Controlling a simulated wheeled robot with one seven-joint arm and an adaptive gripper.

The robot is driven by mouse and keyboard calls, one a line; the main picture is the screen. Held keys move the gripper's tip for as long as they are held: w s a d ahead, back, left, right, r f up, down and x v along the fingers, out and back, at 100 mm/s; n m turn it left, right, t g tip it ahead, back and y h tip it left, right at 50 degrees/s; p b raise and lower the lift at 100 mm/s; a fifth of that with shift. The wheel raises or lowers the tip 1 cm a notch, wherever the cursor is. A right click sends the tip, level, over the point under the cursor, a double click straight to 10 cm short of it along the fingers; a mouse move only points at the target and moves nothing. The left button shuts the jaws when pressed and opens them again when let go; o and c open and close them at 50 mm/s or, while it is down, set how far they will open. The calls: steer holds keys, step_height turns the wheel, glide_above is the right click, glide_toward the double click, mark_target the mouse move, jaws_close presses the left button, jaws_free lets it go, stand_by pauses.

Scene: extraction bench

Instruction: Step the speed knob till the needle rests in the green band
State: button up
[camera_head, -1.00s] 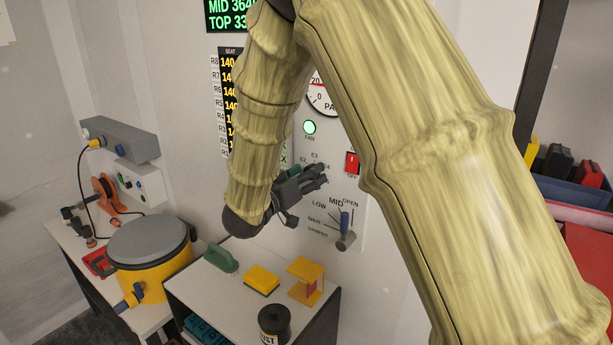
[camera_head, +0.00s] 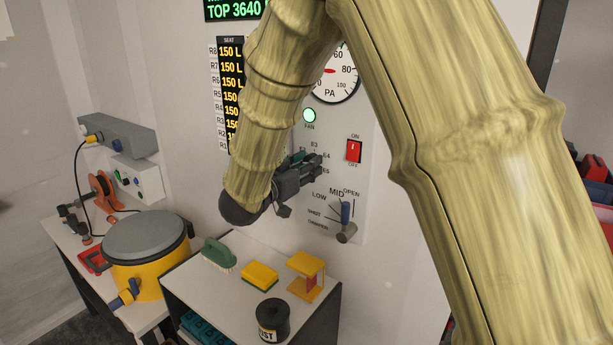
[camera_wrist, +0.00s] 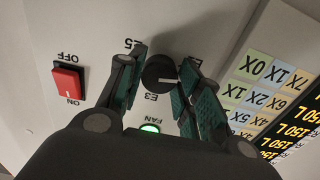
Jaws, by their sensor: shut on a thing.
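The black speed knob (camera_wrist: 159,73) shows in the wrist view between my finger pads, with a short white mark on its face. Labels E3 and E5 are readable around it. My gripper (camera_wrist: 163,82) is shut on the knob, one finger on each side. In the head view my gripper (camera_head: 312,168) is at the wall panel and hides the knob. The round PA gauge (camera_head: 345,88) is above it, its left part behind my arm. A short red needle piece shows, and a trace of green near the top; where the needle tip points is unclear.
A lit green fan lamp (camera_head: 309,115) and a red switch (camera_head: 354,151) are near the knob. A damper lever (camera_head: 346,214) stands below. A bench holds a green brush (camera_head: 219,255), a yellow sponge (camera_head: 259,275) and a dark pot (camera_head: 272,319).

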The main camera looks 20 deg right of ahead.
steer(key=m+b, duration=0.7)
steer(key=b, duration=0.2)
steer(key=shift+f+m, duration=0.15)
steer(key=shift+m, duration=0.25)
steer(key=shift+b, duration=0.35)
steer(key=o, duration=1)
steer(key=shift+a, duration=0.1)
steer(key=v, duration=1.2)
